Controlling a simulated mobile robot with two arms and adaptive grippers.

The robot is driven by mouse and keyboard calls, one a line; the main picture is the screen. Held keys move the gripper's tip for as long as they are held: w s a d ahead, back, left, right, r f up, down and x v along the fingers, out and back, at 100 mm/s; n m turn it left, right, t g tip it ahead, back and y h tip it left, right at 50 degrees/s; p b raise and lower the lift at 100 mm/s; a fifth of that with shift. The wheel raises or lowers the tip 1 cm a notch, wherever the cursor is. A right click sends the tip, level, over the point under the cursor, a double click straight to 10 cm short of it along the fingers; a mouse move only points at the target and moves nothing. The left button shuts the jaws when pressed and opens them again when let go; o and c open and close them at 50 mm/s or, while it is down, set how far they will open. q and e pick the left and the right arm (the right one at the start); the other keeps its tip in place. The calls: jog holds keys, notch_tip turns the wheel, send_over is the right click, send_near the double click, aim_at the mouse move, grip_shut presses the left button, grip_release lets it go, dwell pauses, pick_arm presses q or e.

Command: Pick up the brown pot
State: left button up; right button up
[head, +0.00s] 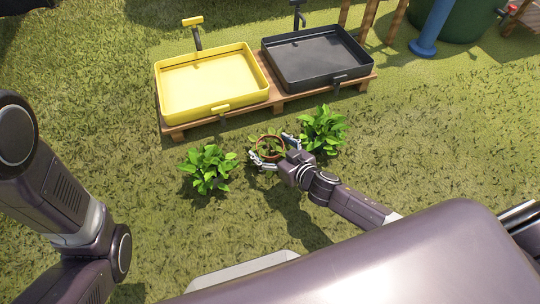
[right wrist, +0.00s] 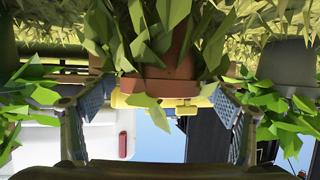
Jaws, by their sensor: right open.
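The brown pot (head: 270,137) holds a leafy plant and stands on the grass between two bushier plants. My right gripper (head: 274,151) is open, with one finger on each side of the pot. In the right wrist view the picture is upside down; the brown pot (right wrist: 178,84) is in the middle, partly covered by leaves, between the two spread fingers of the gripper (right wrist: 160,98). Gaps show between the fingers and the pot there. My left arm comes in at the left of the head view, but its gripper is out of the picture.
Leafy plants stand close on the left (head: 208,168) and right (head: 323,128) of the pot. Behind is a wooden pallet (head: 277,105) bearing a yellow sink (head: 210,82) and a black sink (head: 315,58). A grey pot (right wrist: 287,66) shows in the wrist view. Grass at the right is clear.

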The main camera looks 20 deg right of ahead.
jog(key=c, duration=1.4)
jog(key=shift+r, duration=0.1)
jog(key=shift+c, duration=0.4)
jog(key=shift+r, duration=0.1)
